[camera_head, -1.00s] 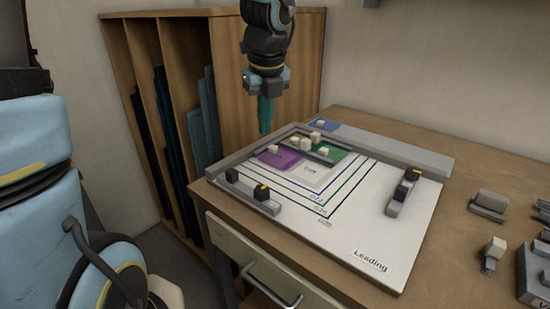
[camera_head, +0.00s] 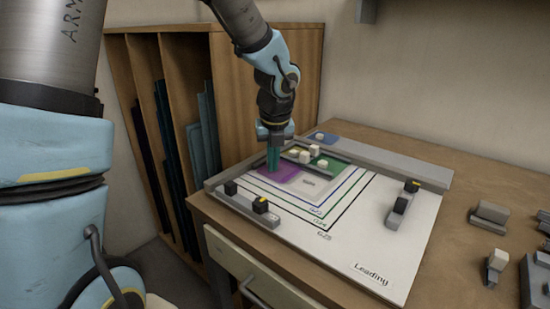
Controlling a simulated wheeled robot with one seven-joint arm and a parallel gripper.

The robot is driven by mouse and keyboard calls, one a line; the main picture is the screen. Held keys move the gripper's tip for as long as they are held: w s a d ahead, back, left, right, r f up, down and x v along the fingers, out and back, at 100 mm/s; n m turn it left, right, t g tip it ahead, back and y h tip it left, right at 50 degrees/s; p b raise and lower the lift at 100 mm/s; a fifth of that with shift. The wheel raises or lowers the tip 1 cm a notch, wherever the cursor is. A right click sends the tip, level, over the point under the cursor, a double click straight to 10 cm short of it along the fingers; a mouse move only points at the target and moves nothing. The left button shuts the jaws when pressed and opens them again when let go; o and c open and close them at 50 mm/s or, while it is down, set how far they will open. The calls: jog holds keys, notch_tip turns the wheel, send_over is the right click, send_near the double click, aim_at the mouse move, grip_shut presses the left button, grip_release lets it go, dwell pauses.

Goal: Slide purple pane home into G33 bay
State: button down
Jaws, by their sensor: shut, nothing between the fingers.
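The purple pane (camera_head: 288,176) lies flat on the white leading board (camera_head: 385,235), near its far left corner. My gripper (camera_head: 273,170) points down at the pane's left part. Its teal fingers are shut with nothing between them, and the tips are at or just above the pane; contact cannot be told. The fingers hide part of the pane. A green pane (camera_head: 334,164) with pale knobs lies to the right of the purple pane. Nested coloured outlines with small labels are drawn on the board; I cannot read G33 for certain.
Grey rails edge the board; the far one (camera_head: 395,166) is long. Bars with black blocks stand at the left (camera_head: 245,207) and right (camera_head: 402,202). Loose grey blocks (camera_head: 489,217) are at the right.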

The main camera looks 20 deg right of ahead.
jog(key=shift+w+d, duration=0.1)
jog(key=shift+w, duration=0.55)
jog(key=shift+w+d+r+p, duration=0.2)
jog(key=shift+w+p, duration=0.45)
jog(key=shift+p, duration=0.3)
jog(key=shift+w+f, duration=0.15)
jog(key=shift+w, duration=0.1)
